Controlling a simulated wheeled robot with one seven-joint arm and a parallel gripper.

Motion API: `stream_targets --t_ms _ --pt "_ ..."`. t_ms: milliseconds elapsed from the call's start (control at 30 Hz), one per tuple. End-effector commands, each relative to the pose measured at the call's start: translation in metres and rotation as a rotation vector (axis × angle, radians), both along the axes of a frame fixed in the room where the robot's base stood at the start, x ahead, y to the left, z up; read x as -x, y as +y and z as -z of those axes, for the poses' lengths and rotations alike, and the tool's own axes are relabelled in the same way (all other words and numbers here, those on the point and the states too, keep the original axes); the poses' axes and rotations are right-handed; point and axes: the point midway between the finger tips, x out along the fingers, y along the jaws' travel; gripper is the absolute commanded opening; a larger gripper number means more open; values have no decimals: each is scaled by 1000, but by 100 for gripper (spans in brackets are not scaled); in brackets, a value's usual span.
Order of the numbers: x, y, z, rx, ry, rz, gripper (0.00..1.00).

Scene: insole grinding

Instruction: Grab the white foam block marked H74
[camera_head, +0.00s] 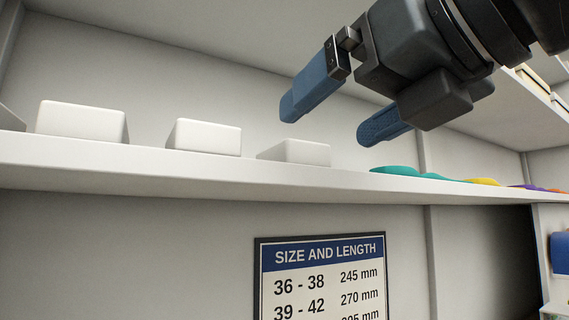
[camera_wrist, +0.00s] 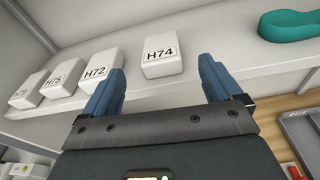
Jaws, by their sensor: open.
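The white foam block marked H74 (camera_wrist: 161,56) lies on a white shelf in the wrist view, its label facing the camera. It sits ahead of my gripper (camera_wrist: 161,88), between the lines of the two blue fingers, with a gap in front of them. In the head view my gripper (camera_head: 335,120) is open and empty, above the shelf. The rightmost white block (camera_head: 303,152) there sits below and slightly left of the fingers; its label does not show. The block marked H72 (camera_wrist: 98,72) is left of H74, close to the left finger.
Blocks marked H75 (camera_wrist: 62,80) and H73 (camera_wrist: 29,91) stand further left on the shelf (camera_wrist: 215,35). A teal insole (camera_wrist: 290,24) lies to the right. A size and length sign (camera_head: 322,280) hangs below the shelf. A grey tray (camera_wrist: 302,130) is at the lower right.

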Motion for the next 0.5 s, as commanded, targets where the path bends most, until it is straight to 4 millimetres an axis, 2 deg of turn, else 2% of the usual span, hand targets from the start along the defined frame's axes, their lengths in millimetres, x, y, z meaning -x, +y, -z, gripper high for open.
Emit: stream_targets --t_ms 167,500 --pt "0 1 -1 82 -26 20 92" --pt "-27 21 4 85 -26 18 92"
